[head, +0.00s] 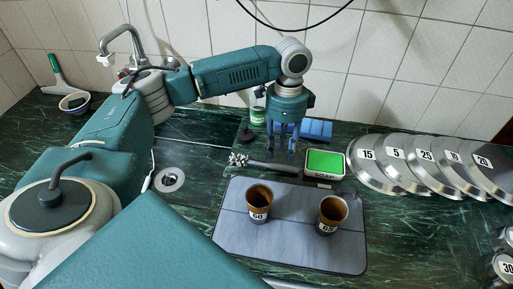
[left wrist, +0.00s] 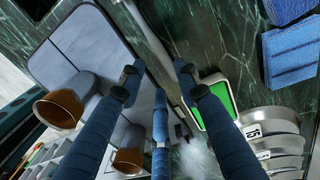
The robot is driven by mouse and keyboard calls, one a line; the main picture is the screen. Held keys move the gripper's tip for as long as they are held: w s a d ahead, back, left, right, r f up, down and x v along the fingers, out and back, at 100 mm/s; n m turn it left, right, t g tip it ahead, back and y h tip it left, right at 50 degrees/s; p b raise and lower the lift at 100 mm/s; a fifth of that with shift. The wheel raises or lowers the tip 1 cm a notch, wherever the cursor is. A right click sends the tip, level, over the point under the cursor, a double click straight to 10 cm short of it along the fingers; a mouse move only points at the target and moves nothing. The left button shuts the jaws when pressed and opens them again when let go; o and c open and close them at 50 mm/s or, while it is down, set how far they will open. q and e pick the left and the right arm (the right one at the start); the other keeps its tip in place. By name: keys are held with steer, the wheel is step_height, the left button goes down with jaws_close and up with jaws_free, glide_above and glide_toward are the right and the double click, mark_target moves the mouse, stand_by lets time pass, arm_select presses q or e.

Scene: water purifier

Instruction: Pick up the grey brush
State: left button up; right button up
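The grey brush (head: 270,165) lies on the dark green marble counter behind the grey mat, its bristly head (head: 238,159) to the left and its handle to the right. My left gripper (head: 284,154) points down over the handle, fingers spread. In the left wrist view the fingers (left wrist: 158,78) are apart with nothing clasped between them. The handle (left wrist: 160,55) runs between them there, partly hidden by the fingers. I cannot tell whether any finger touches it. My right gripper is in neither view.
The green soap box (head: 325,163) stands just right of the handle. Two brown cups (head: 259,205) (head: 332,214) stand on the grey mat (head: 290,253). Blue sponges (head: 316,130) and a green can (head: 257,116) are behind. Numbered metal lids (head: 398,168) lean at right.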

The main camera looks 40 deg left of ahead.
mark_target(279, 167)
arm_select(q)
steer(key=shift+s+f, duration=0.1)
steer(key=shift+f, duration=1.1)
step_height(279, 167, down, 4)
steer(key=shift+s+d+r+p, duration=0.1)
steer(key=shift+r+p, duration=0.1)
steer(key=shift+p, duration=0.35)
steer(key=shift+f, duration=0.55)
steer(key=c, duration=0.8)
jaws_close()
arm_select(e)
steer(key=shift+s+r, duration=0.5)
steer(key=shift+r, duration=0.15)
